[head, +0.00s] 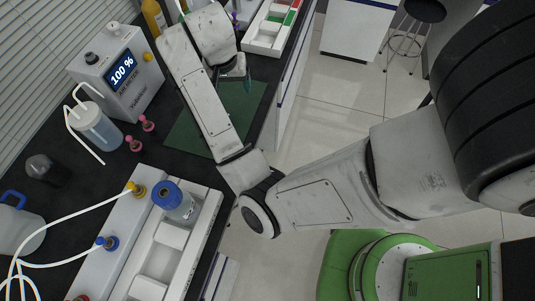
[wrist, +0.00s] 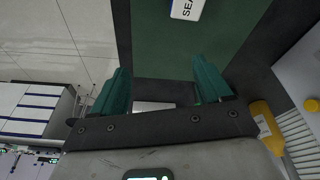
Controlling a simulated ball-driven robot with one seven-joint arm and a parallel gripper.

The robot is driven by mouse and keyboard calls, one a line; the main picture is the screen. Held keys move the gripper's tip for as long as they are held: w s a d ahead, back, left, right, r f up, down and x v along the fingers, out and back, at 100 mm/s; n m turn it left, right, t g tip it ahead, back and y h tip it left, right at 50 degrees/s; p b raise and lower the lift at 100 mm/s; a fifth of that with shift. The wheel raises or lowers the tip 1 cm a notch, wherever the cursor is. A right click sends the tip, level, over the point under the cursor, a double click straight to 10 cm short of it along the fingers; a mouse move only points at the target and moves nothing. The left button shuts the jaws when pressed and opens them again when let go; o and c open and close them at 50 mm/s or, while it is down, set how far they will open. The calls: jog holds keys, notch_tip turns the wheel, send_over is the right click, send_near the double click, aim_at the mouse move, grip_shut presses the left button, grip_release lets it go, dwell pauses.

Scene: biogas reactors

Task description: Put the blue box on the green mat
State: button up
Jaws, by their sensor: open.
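The green mat (head: 185,132) lies on the black bench in the head view, partly covered by my arm. It also fills the upper middle of the wrist view (wrist: 160,55). A small white and blue item with the letters "SEA" (wrist: 186,9) shows over the mat, cut off by the top edge of the wrist view. It may be the blue box, but I cannot tell. No blue box shows clearly in the head view. My gripper (wrist: 162,85), with teal fingers, is open with nothing between them, over the mat's far end in the head view (head: 236,80).
A white device reading 100 % (head: 120,70), a capped bottle with white tubes (head: 97,127) and pink-topped items (head: 147,123) stand left of the mat. A white rack with a blue-capped jar (head: 173,202) is nearer. A white tray (head: 266,38) lies beyond.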

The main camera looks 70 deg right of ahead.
jog(key=s+a+f+n, duration=0.1)
jog(key=s+n, duration=0.1)
jog(key=s+a+f+n, duration=0.1)
jog(key=s+f+n, duration=0.1)
jog(key=s+a+f+n, duration=0.2)
jog(key=n, duration=0.1)
jog(key=shift+s+f+t+h, duration=0.25)
jog(key=shift+s+t+h, duration=0.05)
jog(key=s+a+f+n+y, duration=0.1)
jog(key=s+a+f+n, duration=0.2)
jog(key=s+a, duration=0.2)
jog(key=s+a+f+n+y, duration=0.2)
jog(key=s+a, duration=0.3)
jog(key=a, duration=0.3)
jog(key=shift+a+f+n, duration=0.35)
jog(key=shift+f+n, duration=0.2)
jog(key=shift+n, duration=0.05)
